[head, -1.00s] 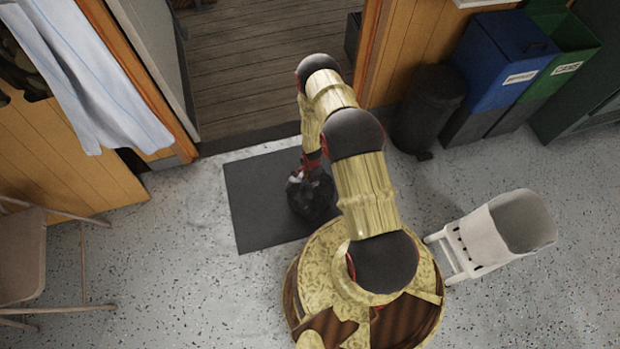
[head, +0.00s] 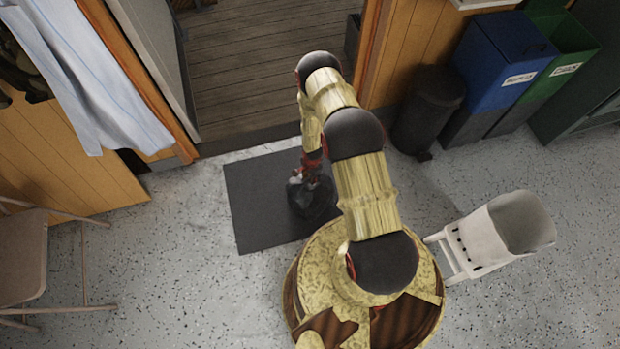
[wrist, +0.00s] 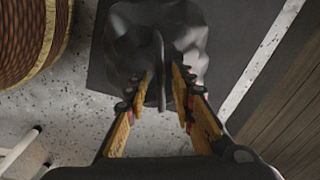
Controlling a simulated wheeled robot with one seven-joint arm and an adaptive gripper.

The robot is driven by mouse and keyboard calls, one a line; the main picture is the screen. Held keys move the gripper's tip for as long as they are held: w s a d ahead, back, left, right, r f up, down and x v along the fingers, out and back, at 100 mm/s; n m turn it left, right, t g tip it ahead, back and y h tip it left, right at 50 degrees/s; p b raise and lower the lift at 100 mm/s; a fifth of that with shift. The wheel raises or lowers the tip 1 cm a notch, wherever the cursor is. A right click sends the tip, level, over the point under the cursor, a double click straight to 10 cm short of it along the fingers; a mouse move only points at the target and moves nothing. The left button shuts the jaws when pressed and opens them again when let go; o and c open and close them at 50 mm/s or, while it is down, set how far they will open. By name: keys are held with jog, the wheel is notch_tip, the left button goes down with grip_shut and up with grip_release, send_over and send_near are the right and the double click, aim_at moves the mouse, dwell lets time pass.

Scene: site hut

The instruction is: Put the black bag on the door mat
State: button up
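The black bag (head: 314,203) is on the dark door mat (head: 262,205), toward its right side in the head view; my arm hides part of the mat. My gripper (head: 308,180) is over the top of the bag. In the wrist view the bag (wrist: 135,45) lies just beyond the fingers. Its thin upright neck stands between the two fingertips of my gripper (wrist: 160,85), with a gap visible on both sides. The fingers are apart. The mat (wrist: 235,45) shows around the bag there.
An open doorway with a plank floor (head: 255,65) lies beyond the mat. A black bin (head: 428,108) and a blue bin (head: 503,62) stand at the right. A white step-stool-like seat (head: 495,235) is at the lower right, a folding chair (head: 25,255) at the left.

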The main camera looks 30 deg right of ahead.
jog(key=w+a+r+n+t+p, duration=0.1)
jog(key=w+r+n, duration=0.1)
jog(key=r, duration=1.6)
jog(key=w+a+r+n+h+p, duration=0.1)
jog(key=w+r+n+p, duration=0.15)
jog(key=r, duration=1.45)
jog(key=w+a+r+n+t, duration=0.1)
jog(key=w+r+n, duration=0.15)
jog(key=r, duration=1.55)
jog(key=s+a+r+n+t, duration=0.1)
jog(key=s+a+r+n, duration=0.15)
jog(key=s+r, duration=0.5)
jog(key=s+a+r+n, duration=0.2)
jog(key=s+a+r, duration=0.15)
jog(key=r, duration=0.75)
jog(key=s+a+r+n+t, duration=0.1)
jog(key=s+a+r+n, duration=0.1)
jog(key=s, duration=0.6)
jog(key=s+a+r+n+y, duration=0.1)
jog(key=s+a+r+n, duration=0.1)
jog(key=s+r, duration=0.3)
jog(key=s+n, duration=0.1)
jog(key=s, duration=0.2)
jog(key=shift+a+t, duration=0.4)
